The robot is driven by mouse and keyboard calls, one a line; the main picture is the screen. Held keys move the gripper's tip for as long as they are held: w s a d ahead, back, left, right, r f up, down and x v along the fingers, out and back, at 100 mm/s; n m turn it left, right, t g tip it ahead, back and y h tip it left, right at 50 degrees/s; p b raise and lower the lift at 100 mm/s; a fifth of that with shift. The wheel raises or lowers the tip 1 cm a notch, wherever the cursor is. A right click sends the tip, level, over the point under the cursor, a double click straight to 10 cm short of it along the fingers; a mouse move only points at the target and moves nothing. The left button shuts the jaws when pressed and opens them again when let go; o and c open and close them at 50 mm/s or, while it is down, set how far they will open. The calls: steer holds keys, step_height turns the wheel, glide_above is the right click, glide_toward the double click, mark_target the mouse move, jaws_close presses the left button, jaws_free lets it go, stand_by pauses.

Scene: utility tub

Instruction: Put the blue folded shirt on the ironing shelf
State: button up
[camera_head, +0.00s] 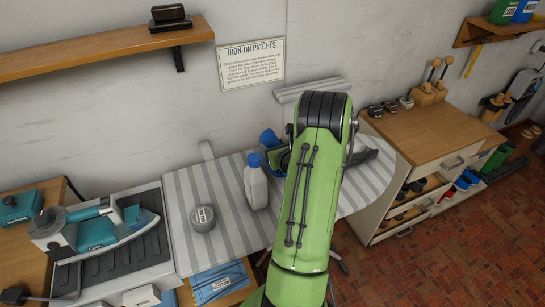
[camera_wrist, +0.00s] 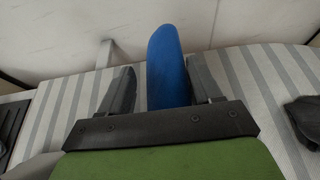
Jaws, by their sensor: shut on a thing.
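The blue folded shirt (camera_wrist: 168,65) stands on edge between the two dark fingers of my gripper (camera_wrist: 165,82) in the wrist view. My gripper is shut on it, above the grey-and-white striped ironing surface (camera_wrist: 262,75). In the head view a blue part of the shirt (camera_head: 269,138) shows just left of my green arm, over the back of the striped ironing surface (camera_head: 186,215). My arm hides most of my gripper there. I cannot tell whether the shirt touches the surface. A wooden wall shelf (camera_head: 100,50) is at the upper left.
A white bottle with a blue cap (camera_head: 256,188) and a grey round container (camera_head: 203,218) stand on the striped surface, left of my arm. A dark grey cloth (camera_head: 366,156) lies to the right. An iron (camera_head: 100,232) rests at the left. A wooden cabinet (camera_head: 425,135) stands right.

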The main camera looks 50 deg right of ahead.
step_height(320, 180, down, 2)
steer(key=shift+f+b, duration=0.15)
steer(key=shift+b, duration=0.15)
steer(key=o, duration=1.2)
steer(key=shift+s, duration=0.1)
